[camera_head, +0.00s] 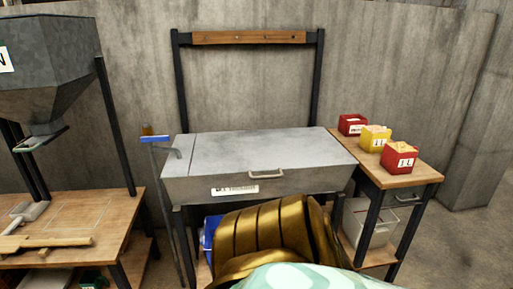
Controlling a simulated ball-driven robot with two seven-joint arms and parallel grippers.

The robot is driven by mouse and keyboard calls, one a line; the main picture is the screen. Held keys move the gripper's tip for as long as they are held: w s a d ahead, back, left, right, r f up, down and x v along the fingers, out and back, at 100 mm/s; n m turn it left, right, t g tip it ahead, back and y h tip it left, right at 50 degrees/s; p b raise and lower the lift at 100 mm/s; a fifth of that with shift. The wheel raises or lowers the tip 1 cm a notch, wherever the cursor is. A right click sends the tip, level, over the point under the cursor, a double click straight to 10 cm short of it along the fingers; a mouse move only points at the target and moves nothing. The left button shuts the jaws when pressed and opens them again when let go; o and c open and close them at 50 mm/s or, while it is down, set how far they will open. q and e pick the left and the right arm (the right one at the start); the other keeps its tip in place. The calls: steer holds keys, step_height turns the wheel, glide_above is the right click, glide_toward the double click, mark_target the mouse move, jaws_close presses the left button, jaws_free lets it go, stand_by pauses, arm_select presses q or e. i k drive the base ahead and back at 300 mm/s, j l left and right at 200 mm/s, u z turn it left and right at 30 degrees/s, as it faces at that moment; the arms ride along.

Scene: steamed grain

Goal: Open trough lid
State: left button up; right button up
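The grey metal trough (308,186) stands on dark legs in the middle of the head camera view. Its flat lid (265,148) lies level on top and looks shut. A pale bar handle (266,174) sits at the front edge, right of the middle. A white label (235,190) is on the front face, left of the handle. A seam sets off a narrow strip at the left of the top. Neither of my grippers is in view. The lower front of the trough is partly hidden by gold and mint-coloured shapes close to the camera.
A wooden side table (421,174) at right holds red (399,160) and yellow (376,139) labelled boxes. A dark frame with a wooden crossbar (248,38) rises behind the trough. At left are a metal hopper (50,65), a wooden bench (115,215) and a thin upright pole (164,200).

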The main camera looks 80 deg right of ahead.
mark_target(249, 152)
steer(key=l+z, duration=0.1)
steer(key=z, duration=2.85)
